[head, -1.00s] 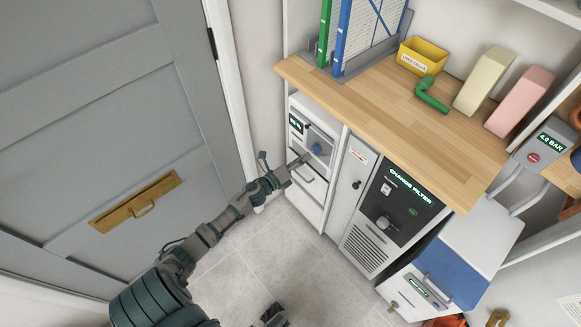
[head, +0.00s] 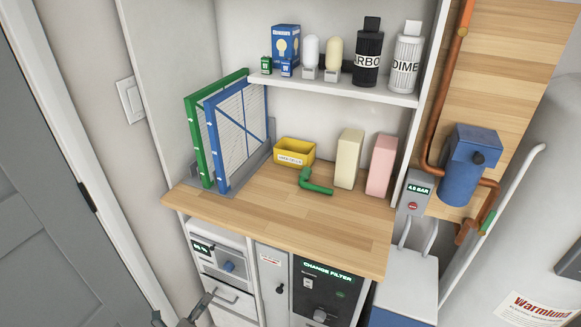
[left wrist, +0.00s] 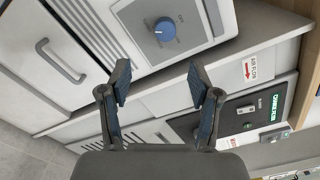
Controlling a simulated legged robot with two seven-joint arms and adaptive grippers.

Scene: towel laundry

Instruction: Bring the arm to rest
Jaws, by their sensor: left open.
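My left gripper (head: 182,308) shows at the bottom edge of the head view, in front of the cabinet with the blue knob (head: 229,266). Its fingers are apart and nothing is between them. In the left wrist view the open fingers (left wrist: 160,88) point at the cabinet front. The blue knob (left wrist: 165,30) lies beyond their tips, apart from them. Most of my left arm is below the head view. My right gripper is not in view.
A wooden worktop (head: 270,215) carries green and blue framed filters (head: 240,140), a yellow bin (head: 294,152), a green elbow pipe (head: 316,184) and two blocks. A shelf (head: 340,90) with bottles is above. A grey door (head: 40,230) stands left. A blue-topped unit and copper pipes are at right.

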